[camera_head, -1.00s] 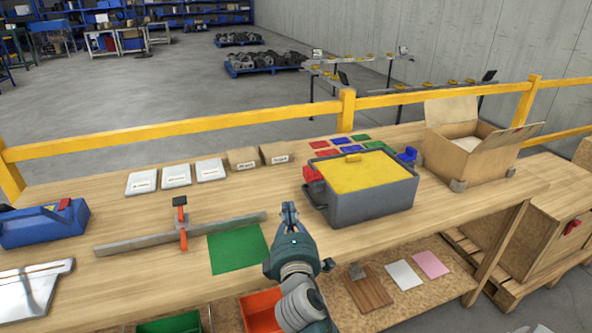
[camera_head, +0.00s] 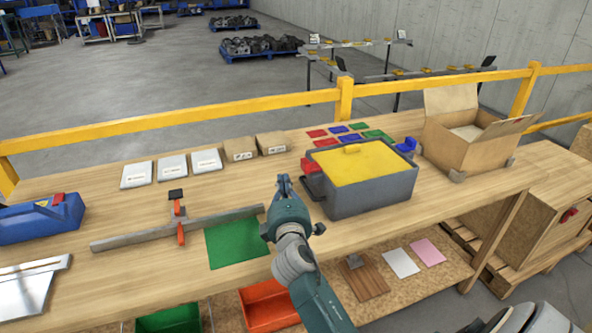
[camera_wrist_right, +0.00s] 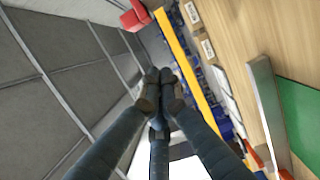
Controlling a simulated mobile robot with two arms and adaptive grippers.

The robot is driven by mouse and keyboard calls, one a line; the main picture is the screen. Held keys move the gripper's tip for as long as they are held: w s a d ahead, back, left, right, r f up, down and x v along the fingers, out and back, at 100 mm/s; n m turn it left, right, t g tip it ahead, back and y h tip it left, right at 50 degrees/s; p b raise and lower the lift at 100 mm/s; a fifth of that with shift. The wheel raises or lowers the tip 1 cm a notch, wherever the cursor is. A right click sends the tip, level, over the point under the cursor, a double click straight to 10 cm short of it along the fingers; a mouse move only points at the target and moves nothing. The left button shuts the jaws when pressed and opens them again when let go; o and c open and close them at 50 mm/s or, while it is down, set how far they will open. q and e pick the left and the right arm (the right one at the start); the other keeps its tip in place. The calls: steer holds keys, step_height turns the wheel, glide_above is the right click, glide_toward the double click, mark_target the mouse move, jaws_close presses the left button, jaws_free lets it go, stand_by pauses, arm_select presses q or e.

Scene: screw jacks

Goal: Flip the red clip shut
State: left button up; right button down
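The red clip (camera_head: 310,166) sits at the upper left end of the grey box (camera_head: 368,196) with the yellow lid (camera_head: 359,162). It appears to stick outward from the box, but its exact angle is too small to tell. My right gripper (camera_head: 284,180) is left of the clip, apart from it, over the table. Its fingertips are together and empty, as the right wrist view (camera_wrist_right: 159,76) also shows. In that view a red piece (camera_wrist_right: 131,18), probably the clip, is at the top. My left gripper is not in view.
A blue clip (camera_head: 405,146) is at the box's right end. A green mat (camera_head: 236,243) and a steel bar (camera_head: 130,238) with an orange-handled clamp (camera_head: 179,225) lie to the left. An open cardboard box (camera_head: 462,154) stands at right. Yellow rail (camera_head: 200,117) runs behind.

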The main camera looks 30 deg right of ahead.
mark_target(307, 169)
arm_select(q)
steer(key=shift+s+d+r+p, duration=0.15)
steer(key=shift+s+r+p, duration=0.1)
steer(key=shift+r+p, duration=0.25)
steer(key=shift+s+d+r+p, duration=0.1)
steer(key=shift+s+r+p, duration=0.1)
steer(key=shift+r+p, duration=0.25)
arm_select(e)
steer(key=d, duration=0.1)
steer(key=w+d, duration=0.1)
steer(key=d, duration=0.1)
steer(key=w+d, duration=0.1)
steer(key=d, duration=0.1)
steer(key=shift+w+d, duration=0.1)
steer(key=shift+d, duration=0.1)
steer(key=d, duration=0.1)
steer(key=s+d, duration=0.1)
steer(key=d, duration=0.1)
steer(key=shift+d+p, duration=0.2)
steer(key=shift+p, duration=0.1)
steer(key=shift+d, duration=0.15)
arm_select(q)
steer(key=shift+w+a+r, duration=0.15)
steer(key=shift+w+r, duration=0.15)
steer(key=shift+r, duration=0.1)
arm_select(e)
steer(key=shift+w, duration=0.1)
